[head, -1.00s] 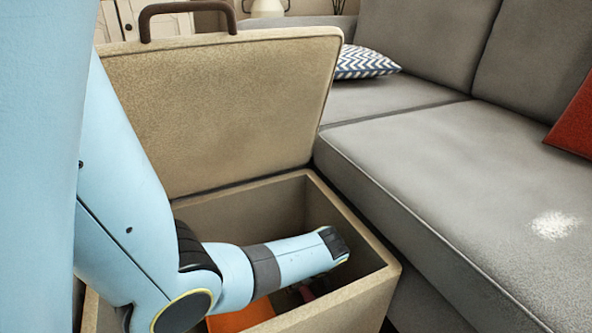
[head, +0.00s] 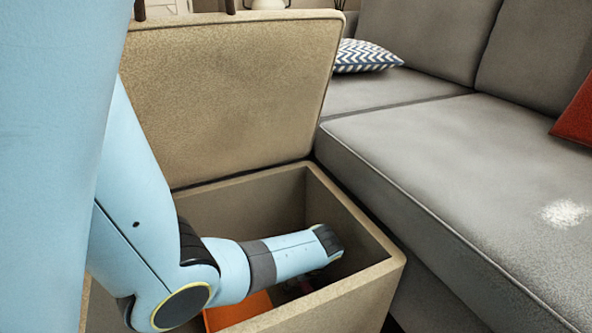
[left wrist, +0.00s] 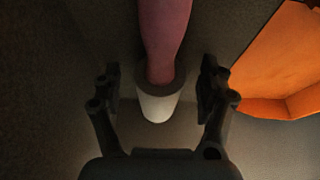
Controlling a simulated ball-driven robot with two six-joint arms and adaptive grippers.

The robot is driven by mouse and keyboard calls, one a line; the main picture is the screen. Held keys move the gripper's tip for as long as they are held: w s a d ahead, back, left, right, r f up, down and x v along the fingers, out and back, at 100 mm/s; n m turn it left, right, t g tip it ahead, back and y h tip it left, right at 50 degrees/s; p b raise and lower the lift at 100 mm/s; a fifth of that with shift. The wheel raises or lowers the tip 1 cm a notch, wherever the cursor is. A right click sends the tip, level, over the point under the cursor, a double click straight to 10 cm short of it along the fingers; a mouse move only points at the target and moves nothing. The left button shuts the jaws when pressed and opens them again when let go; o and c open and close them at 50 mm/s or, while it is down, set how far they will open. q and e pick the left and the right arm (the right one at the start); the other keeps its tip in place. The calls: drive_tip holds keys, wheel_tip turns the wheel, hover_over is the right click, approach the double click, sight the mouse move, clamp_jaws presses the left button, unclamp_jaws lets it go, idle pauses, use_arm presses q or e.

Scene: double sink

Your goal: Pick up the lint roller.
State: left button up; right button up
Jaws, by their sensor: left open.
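The lint roller (left wrist: 163,72) stands out in the left wrist view, with a dark pink handle and a white roll below it. It lies inside the storage box (head: 345,303), close to a dark wall. My left gripper (left wrist: 161,88) is open, with one black finger on each side of the roller and a visible gap on both sides. In the head view my left arm reaches down into the box and hides most of the gripper and roller.
An orange open container (left wrist: 275,65) is close to the right finger in the wrist view. The box's raised lid (head: 230,95) stands behind my arm. A grey sofa (head: 440,160) borders the box on the right.

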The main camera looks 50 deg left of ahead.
use_arm(q)
drive_tip(key=c, duration=1.4)
drive_tip(key=shift+c, duration=0.2)
drive_tip(key=shift+r, duration=0.1)
